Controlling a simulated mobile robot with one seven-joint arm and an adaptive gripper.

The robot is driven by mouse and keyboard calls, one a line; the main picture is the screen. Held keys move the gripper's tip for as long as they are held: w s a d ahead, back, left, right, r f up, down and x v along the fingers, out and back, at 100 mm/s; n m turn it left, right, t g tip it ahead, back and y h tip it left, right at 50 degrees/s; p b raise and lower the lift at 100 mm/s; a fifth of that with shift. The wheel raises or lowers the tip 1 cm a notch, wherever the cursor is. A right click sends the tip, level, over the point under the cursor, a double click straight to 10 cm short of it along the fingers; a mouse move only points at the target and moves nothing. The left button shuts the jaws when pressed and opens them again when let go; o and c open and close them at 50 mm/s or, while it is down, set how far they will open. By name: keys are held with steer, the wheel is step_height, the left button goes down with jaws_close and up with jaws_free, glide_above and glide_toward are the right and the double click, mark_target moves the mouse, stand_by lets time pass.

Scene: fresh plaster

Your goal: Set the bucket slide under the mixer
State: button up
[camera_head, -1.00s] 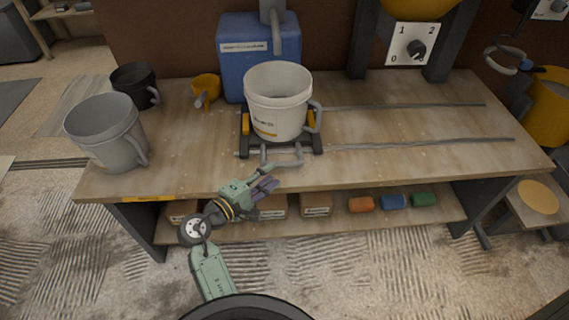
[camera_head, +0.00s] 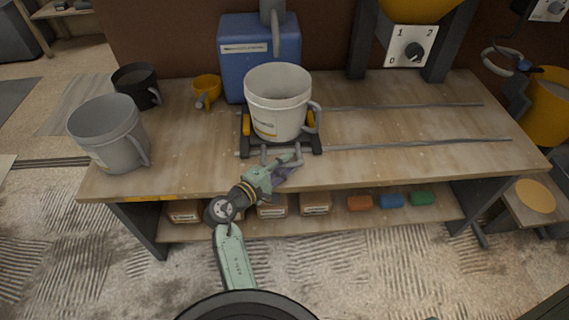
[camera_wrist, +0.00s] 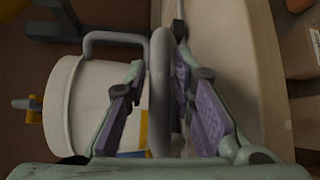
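The white bucket (camera_head: 276,92) sits upright on the bucket slide (camera_head: 246,128), a dark carriage with yellow blocks at the left end of two rails. A grey bar handle (camera_head: 268,158) sticks out from the slide's front. My gripper (camera_head: 290,164) is at this handle, over the table's front edge. In the wrist view the handle (camera_wrist: 161,90) passes between my open fingers, with gaps visible on both sides. The bucket (camera_wrist: 80,115) fills the left there. The mixer (camera_head: 420,8), yellow between dark posts, stands at the back right, its upper part cut off. The slide is left of it.
Two parallel rails (camera_head: 420,146) run right across the clear tabletop (camera_head: 390,125). A grey bucket (camera_head: 108,135), black bucket (camera_head: 136,88), yellow scoop (camera_head: 207,88) and blue tank (camera_head: 240,60) stand left and behind. A dial panel (camera_head: 411,45) is on the mixer frame. Boxes lie on the lower shelf.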

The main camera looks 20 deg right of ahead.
jaws_close()
stand_by(0.6)
